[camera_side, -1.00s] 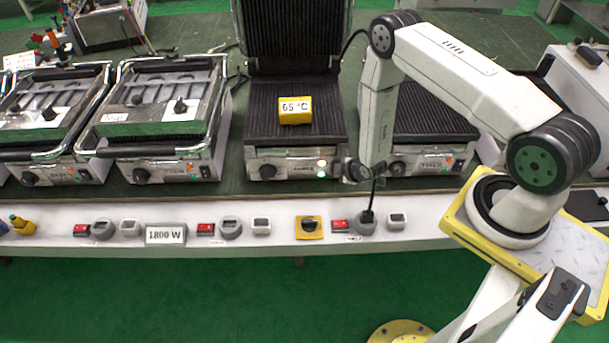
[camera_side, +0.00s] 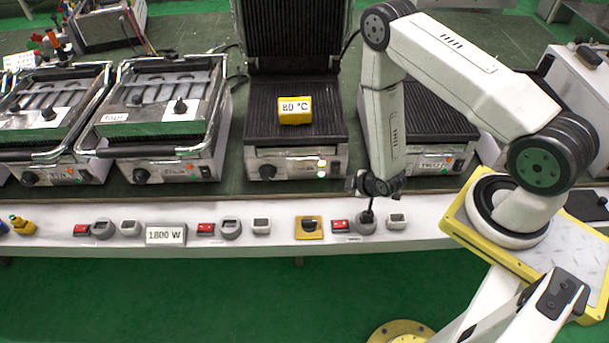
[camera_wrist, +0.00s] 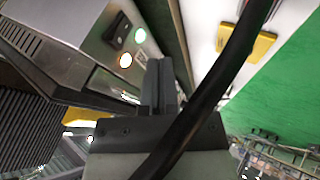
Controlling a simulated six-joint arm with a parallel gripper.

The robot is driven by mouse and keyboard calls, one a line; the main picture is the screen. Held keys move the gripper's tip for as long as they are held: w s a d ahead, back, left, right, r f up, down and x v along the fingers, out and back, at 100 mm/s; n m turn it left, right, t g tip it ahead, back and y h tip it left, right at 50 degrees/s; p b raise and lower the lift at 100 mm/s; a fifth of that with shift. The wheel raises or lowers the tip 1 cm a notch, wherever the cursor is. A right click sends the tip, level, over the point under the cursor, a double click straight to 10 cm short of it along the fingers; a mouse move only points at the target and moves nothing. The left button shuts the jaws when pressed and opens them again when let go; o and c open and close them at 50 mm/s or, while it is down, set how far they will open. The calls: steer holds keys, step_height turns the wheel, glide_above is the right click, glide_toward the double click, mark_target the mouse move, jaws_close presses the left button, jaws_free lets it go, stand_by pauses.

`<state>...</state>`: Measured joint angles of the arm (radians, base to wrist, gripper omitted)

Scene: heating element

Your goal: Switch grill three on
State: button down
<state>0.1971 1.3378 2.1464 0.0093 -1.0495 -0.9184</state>
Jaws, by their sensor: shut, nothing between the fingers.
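The open grill (camera_side: 290,160) stands in the middle of the row with its ribbed lid raised. Its small name label is too blurred to read. Two lamps (camera_side: 321,168) glow on its front panel. In the wrist view, a dark rocker switch (camera_wrist: 118,30) sits beside a greenish-white lamp (camera_wrist: 140,35) and a warm-white lamp (camera_wrist: 126,60). My gripper (camera_side: 353,184) is shut and empty, just right of and below this panel. Its closed fingers (camera_wrist: 160,83) show beside the panel in the wrist view. I cannot tell whether they touch it.
A yellow display (camera_side: 295,110) on the lower plate reads 80 °C. Closed grills stand left, including one (camera_side: 160,120); another (camera_side: 430,120) is partly behind my arm. The front ledge holds red switches (camera_side: 340,226), sockets (camera_side: 366,226) and an 1800 W display (camera_side: 166,236). A black cable (camera_wrist: 210,90) crosses the wrist view.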

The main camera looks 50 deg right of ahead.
steer(key=shift+v, duration=2.05)
steer(key=shift+s+a+f, duration=0.1)
steer(key=w+a+r+m+g+y, duration=0.1)
steer(key=w+r+m, duration=0.1)
steer(key=r, duration=0.5)
steer(key=w+a+r+m+g, duration=0.2)
steer(key=r, duration=0.5)
steer(key=s+a+r+m+g, duration=0.1)
steer(key=s+r+m, duration=0.1)
steer(key=r, duration=0.4)
steer(key=s+a+r+m+g, duration=0.1)
steer(key=s+a+r+m, duration=0.1)
steer(key=s+r, duration=0.2)
step_height(320, 180, up, 3)
steer(key=shift+s+f+y, duration=0.15)
steer(key=shift+s+y, duration=0.15)
steer(key=shift+y, duration=0.1)
